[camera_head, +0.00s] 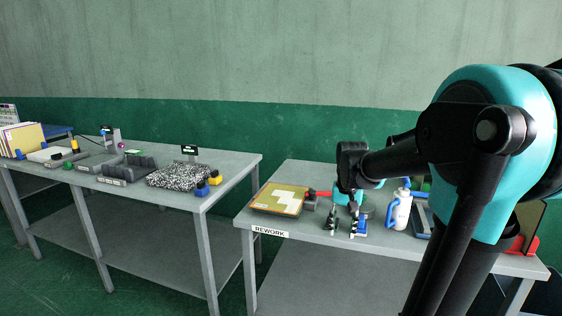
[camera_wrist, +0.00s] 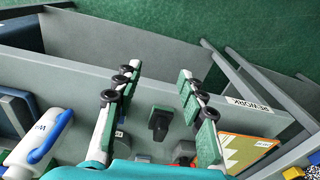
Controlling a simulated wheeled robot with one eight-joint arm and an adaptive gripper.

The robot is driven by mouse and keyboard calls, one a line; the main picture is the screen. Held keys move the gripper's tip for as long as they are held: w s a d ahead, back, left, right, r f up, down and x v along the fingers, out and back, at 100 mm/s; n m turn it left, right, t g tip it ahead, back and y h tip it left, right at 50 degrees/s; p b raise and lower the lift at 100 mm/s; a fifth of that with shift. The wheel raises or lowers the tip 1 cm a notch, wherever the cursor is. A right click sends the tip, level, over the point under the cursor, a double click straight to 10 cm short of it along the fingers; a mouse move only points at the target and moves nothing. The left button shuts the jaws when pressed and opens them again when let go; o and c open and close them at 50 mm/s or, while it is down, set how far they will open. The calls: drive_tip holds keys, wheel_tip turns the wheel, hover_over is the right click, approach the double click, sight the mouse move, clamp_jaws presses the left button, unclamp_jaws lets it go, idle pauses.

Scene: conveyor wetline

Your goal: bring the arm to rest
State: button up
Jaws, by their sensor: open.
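My gripper (camera_head: 345,226) hangs pointing down over the grey rework table (camera_head: 300,254) in the head view. In the wrist view my gripper (camera_wrist: 159,70) has its two fingers well apart, with nothing held between them. My arm comes in from the right of the head view, bent at a teal joint, and covers the right part of the table. Whether the fingertips touch the tabletop cannot be told.
A white bottle (camera_head: 400,212) with a blue handle stands right of my gripper. An orange-edged board (camera_head: 278,199) with a white pattern lies to its left. A second grey table (camera_head: 190,199) holds a speckled pad (camera_head: 178,177) and a dark rack (camera_head: 130,168). The rework table's front edge is clear.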

drive_tip(key=s+f+n+t, duration=0.3)
drive_tip(key=s+f, duration=1)
drive_tip(key=s, duration=0.1)
drive_tip(key=shift+s, duration=0.35)
